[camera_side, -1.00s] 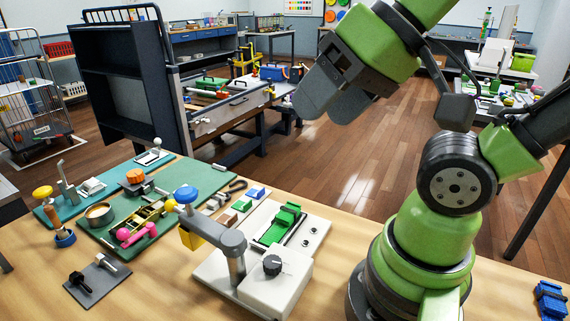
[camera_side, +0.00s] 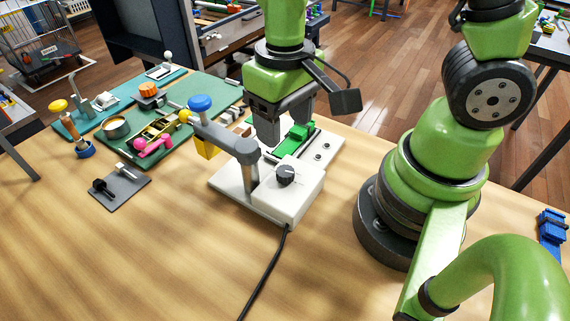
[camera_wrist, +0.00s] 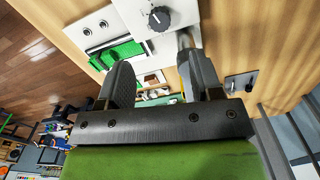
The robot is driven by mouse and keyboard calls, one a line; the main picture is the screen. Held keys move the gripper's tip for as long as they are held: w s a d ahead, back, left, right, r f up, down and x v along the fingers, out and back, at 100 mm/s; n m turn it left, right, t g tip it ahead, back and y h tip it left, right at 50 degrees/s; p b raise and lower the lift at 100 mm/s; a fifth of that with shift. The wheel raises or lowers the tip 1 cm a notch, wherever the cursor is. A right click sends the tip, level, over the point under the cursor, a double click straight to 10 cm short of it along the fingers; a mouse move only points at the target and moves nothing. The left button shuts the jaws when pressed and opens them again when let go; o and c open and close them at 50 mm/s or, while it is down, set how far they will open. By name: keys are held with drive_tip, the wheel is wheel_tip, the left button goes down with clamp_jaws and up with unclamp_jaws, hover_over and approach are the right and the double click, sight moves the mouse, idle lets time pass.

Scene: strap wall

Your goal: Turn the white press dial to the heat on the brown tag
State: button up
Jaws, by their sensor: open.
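The white press (camera_side: 297,204) stands on the wooden bench, with a dark round dial (camera_side: 287,174) on top of its box. The dial also shows in the wrist view (camera_wrist: 159,19), with a pale pointer mark; I cannot read its exact setting. My gripper (camera_side: 285,134) points down over the press plate, behind the dial and apart from it. Its fingers are spread and nothing is held between them. In the wrist view the open fingers (camera_wrist: 157,68) are below the dial. The brown tag is hard to make out behind the press arm and my gripper.
The grey press arm (camera_side: 225,137) with its blue knob (camera_side: 200,103) rises left of the dial. A green mat (camera_side: 187,140) with tools is at left. A black cord (camera_side: 264,272) runs forward over clear bench.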

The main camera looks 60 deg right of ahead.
sight(285, 170)
wheel_tip(285, 170, down, 10)
drive_tip(key=shift+r, duration=0.1)
idle(0.4)
drive_tip(key=shift+c, duration=0.2)
drive_tip(key=c, duration=0.9)
